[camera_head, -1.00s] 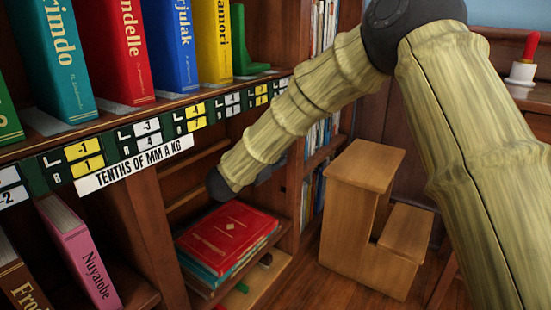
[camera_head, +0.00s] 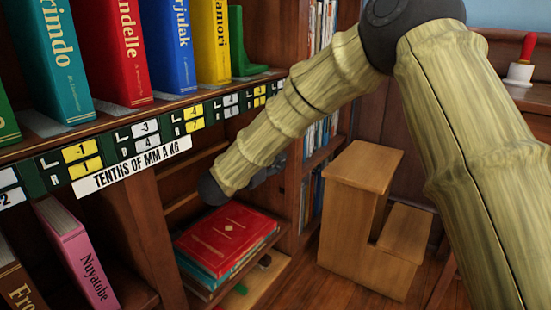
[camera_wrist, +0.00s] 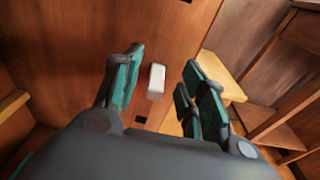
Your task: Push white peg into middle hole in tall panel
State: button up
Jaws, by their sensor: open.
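The white peg (camera_wrist: 156,81) shows in the wrist view as a small pale block against a brown wood panel (camera_wrist: 75,60). A small dark hole (camera_wrist: 140,119) shows in the panel below the peg, and a dark mark sits at the top edge. I cannot tell how deep the peg sits in the panel. In the head view my arm reaches into the bookcase and the peg and my gripper's fingers are hidden.
A red book (camera_head: 226,238) tops a stack on a low shelf below my arm. A wooden step stool (camera_head: 345,215) stands to the right. Tall upright books line the upper shelf. A signed shelf edge (camera_head: 130,165) runs left of my arm.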

jog(key=v, duration=0.9)
jog(key=shift+s+a, duration=0.25)
jog(key=shift+d, duration=0.1)
